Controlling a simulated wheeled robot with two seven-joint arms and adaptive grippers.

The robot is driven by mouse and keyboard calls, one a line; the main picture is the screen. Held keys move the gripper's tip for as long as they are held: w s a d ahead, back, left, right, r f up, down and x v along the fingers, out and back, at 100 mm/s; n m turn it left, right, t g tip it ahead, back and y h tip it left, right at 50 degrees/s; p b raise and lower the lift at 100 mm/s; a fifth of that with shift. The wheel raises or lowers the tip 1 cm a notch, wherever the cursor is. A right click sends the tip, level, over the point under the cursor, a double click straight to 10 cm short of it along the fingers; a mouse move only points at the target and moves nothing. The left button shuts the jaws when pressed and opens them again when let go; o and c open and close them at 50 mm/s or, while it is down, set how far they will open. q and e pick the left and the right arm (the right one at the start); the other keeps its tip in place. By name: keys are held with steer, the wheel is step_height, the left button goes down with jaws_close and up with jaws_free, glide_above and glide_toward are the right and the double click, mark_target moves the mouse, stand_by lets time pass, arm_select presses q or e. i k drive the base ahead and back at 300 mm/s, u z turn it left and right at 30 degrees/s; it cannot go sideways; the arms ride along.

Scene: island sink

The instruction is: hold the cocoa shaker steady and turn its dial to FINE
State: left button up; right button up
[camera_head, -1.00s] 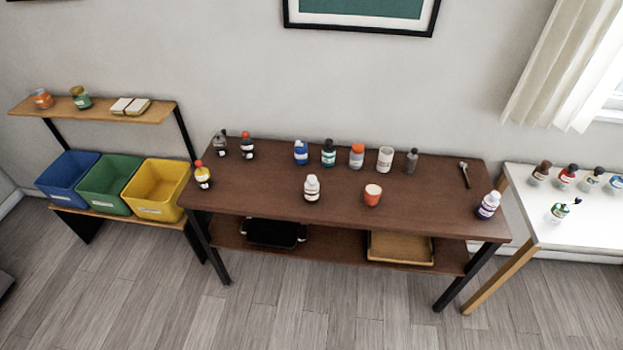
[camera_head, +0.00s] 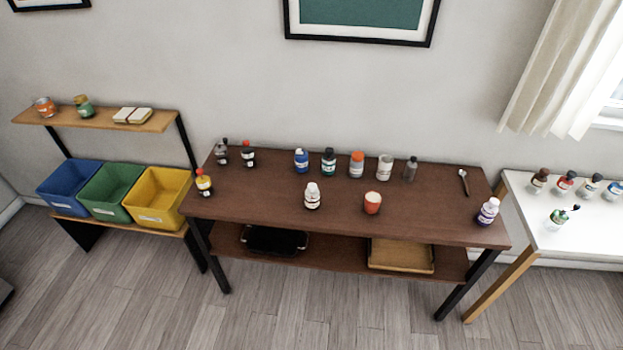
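I cannot tell which container is the cocoa shaker; no dial or FINE mark is readable at this size. Near the front of the brown table (camera_head: 260,204) stand a white bottle with a dark-marked label (camera_head: 312,197) and a red-orange cup with a pale top (camera_head: 372,204). Along the back stand a blue container (camera_head: 301,161), a dark green one (camera_head: 328,162), an orange-topped one (camera_head: 356,165), a white one (camera_head: 384,168) and a grey bottle (camera_head: 410,170). Neither of my grippers is in view.
A spoon-like tool (camera_head: 463,182) and a purple-and-white bottle (camera_head: 487,212) are at the table's right. A black tray (camera_head: 275,241) and wooden tray (camera_head: 401,257) sit below. Bins (camera_head: 157,198) stand left; a white table (camera_head: 590,236) stands right. Floor in front is clear.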

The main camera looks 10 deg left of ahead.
mark_target(312, 192)
steer(key=z, duration=0.05)
steer(key=k, duration=0.45)
steer(key=u, duration=0.65)
steer(key=i, duration=1.15)
steer(key=z, duration=0.6)
